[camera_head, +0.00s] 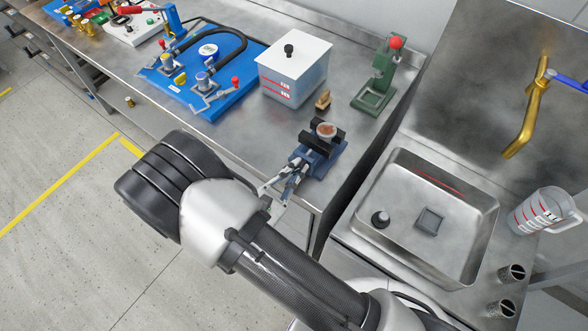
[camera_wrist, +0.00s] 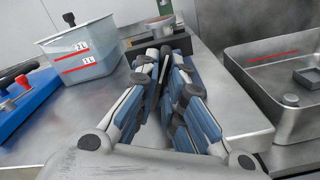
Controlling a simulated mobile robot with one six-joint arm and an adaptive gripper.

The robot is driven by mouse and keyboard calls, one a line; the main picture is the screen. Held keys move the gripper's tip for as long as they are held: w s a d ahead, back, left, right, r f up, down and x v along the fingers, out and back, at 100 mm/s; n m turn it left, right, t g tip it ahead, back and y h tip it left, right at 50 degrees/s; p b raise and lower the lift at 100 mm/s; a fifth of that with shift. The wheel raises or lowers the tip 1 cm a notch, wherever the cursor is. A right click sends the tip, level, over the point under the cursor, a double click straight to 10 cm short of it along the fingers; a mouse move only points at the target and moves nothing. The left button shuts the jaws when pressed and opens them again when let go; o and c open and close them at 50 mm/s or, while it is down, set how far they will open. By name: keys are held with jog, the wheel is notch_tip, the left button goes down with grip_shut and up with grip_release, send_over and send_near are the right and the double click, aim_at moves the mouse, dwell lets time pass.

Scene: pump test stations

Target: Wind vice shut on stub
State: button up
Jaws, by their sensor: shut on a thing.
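The blue vice (camera_head: 324,163) with dark jaws stands at the front right corner of the steel bench; it also shows in the wrist view (camera_wrist: 182,43), beyond my fingers. The stub (camera_head: 326,130), a short round piece with a reddish-brown top, sits upright between the jaws; in the wrist view its top (camera_wrist: 160,22) shows. I cannot tell whether both jaws touch it. My gripper (camera_head: 297,167) is at the near side of the vice, shut on the vice handle (camera_wrist: 164,66). The fingers hide most of the handle. The gripper also shows in the wrist view (camera_wrist: 165,78).
A blue pump board (camera_head: 210,75) lies further left. A sink (camera_head: 425,210) and a measuring jug (camera_head: 543,213) are at right.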

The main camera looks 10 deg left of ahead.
grip_shut()
jog(key=shift+f+m+b, duration=0.1)
jog(key=shift+m+b, duration=0.4)
jog(key=shift+m, duration=0.2)
jog(key=shift+m+b, duration=0.3)
jog(key=shift+m, duration=0.5)
jog(key=o, duration=0.6)
grip_release()
jog(key=v, duration=1.2)
